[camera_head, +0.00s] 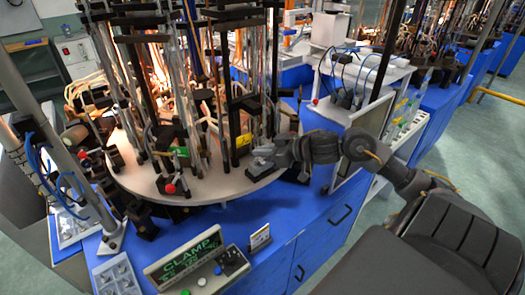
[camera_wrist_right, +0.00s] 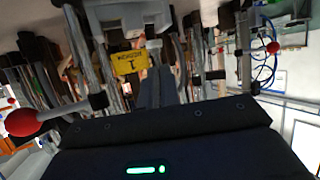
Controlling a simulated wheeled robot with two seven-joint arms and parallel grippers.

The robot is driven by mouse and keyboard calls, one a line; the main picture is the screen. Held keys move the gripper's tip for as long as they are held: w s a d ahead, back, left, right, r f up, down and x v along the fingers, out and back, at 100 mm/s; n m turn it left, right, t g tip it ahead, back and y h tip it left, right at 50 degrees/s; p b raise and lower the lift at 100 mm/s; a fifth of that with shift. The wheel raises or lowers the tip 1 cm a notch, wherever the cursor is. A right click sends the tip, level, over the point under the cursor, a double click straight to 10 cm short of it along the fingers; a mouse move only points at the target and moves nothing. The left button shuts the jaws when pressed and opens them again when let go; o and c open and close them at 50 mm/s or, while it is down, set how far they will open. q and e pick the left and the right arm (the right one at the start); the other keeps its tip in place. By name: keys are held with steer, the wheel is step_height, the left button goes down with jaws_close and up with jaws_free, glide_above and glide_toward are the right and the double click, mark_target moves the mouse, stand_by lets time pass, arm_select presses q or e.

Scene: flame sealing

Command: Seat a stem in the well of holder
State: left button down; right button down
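My right gripper (camera_head: 272,158) reaches in from the right to the near right rim of the round turntable (camera_head: 235,190). It is beside a station with a yellow label (camera_head: 243,140). In the right wrist view the dark fingers (camera_wrist_right: 157,88) point at that station, and its yellow label (camera_wrist_right: 129,63) is just beyond them. A light grey metal piece (camera_wrist_right: 128,14) shows past the label. Whether the fingers are apart or hold anything is unclear. No stem or holder well can be made out for certain. My left gripper is not in view.
Tall rods and glass tubes (camera_head: 176,75) crowd the turntable. Red-knobbed levers (camera_head: 170,188) stick out at its rim; one red knob (camera_wrist_right: 28,122) is close in the wrist view. A CLAMP panel (camera_head: 188,258) and a small tray (camera_head: 118,274) are on the blue bench (camera_head: 268,222).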

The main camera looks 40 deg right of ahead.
steer(key=shift+f, duration=1.2)
stand_by(0.8)
steer(key=c, duration=1.9)
jaws_free()
steer(key=shift+s+r, duration=0.1)
steer(key=shift+s, duration=0.1)
steer(key=shift+p+v, duration=1.55)
steer(key=shift+v, duration=0.5)
steer(key=shift+d, duration=0.1)
steer(key=o, duration=0.6)
steer(key=shift+c, duration=0.2)
